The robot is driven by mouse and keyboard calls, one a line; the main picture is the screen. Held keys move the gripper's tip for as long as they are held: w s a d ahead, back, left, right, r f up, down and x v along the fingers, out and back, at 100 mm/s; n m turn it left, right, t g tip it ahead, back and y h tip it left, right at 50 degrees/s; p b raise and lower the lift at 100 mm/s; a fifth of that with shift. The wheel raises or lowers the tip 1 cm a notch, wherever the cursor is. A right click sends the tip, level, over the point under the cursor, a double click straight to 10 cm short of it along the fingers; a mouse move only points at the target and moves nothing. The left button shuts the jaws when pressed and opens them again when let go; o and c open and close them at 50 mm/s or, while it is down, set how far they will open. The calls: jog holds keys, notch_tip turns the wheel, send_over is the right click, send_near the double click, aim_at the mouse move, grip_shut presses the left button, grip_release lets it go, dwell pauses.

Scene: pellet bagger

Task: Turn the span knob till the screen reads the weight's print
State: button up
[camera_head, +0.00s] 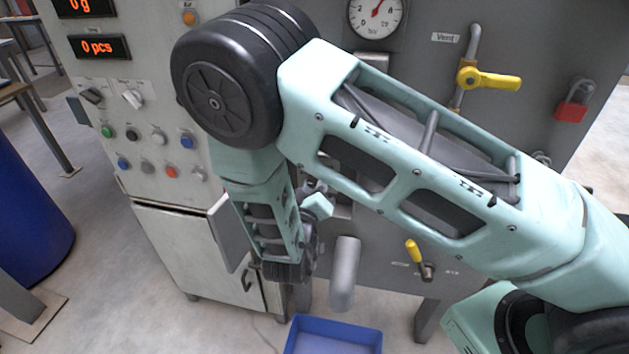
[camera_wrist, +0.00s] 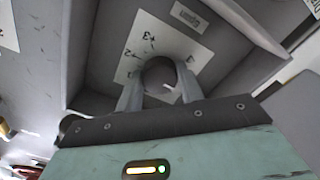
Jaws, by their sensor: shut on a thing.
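A round dark knob (camera_wrist: 159,76) sits in a grey recess in the wrist view. A white dial plate (camera_wrist: 150,48) with printed numbers lies behind it, under a small label (camera_wrist: 187,14) that seems to read "Span" upside down. My gripper (camera_wrist: 160,88) is shut on the knob, one finger on each side. The knob's pointer mark cannot be made out. In the head view, the upper screen (camera_head: 80,5) reads "0 g" in orange, cut by the top edge. The lower screen (camera_head: 98,47) reads "0 pcs". No weight can be made out. My arm hides the knob there.
Buttons and switches (camera_head: 133,134) cover the panel below the screens. A grey cabinet door (camera_head: 228,232) stands open beside my wrist. A grey spout (camera_head: 345,272) hangs above a blue bin (camera_head: 333,338). A yellow valve handle (camera_head: 490,79) and red padlock (camera_head: 573,111) are at right.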

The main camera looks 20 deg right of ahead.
jog(key=shift+n, duration=0.4)
jog(key=o, duration=1)
jog(key=shift+a, duration=0.1)
jog(key=b+v, duration=0.3)
jog(key=v, duration=1.4)
jog(key=shift+s+a, duration=0.1)
jog(key=shift+s, duration=0.15)
